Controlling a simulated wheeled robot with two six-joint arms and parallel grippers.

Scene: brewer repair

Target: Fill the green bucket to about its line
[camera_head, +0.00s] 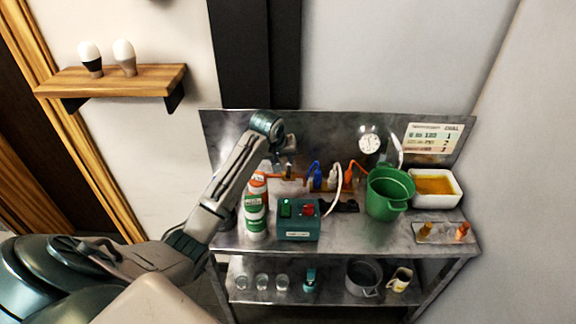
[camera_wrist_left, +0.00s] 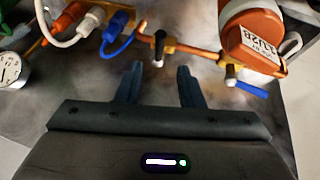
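The green bucket (camera_head: 384,206) stands upright on the right half of the metal bench, under the tap area below the wall gauge. Its fill line and inside level cannot be made out. My left gripper (camera_head: 289,168) is at the back left of the bench, well left of the bucket, by the orange pipe. In the left wrist view its two fingers (camera_wrist_left: 160,86) are apart with nothing between them. A black valve handle (camera_wrist_left: 160,48) on the orange pipe (camera_wrist_left: 190,50) is just beyond the fingertips. My right gripper is not in view.
An orange-capped bottle (camera_head: 256,215) and a green box with buttons (camera_head: 298,229) stand close to my left arm. A white tub of amber liquid (camera_head: 455,199) sits right of the bucket. The gauge (camera_head: 369,139) is on the backsplash. A lower shelf (camera_head: 335,297) holds cups and a pot.

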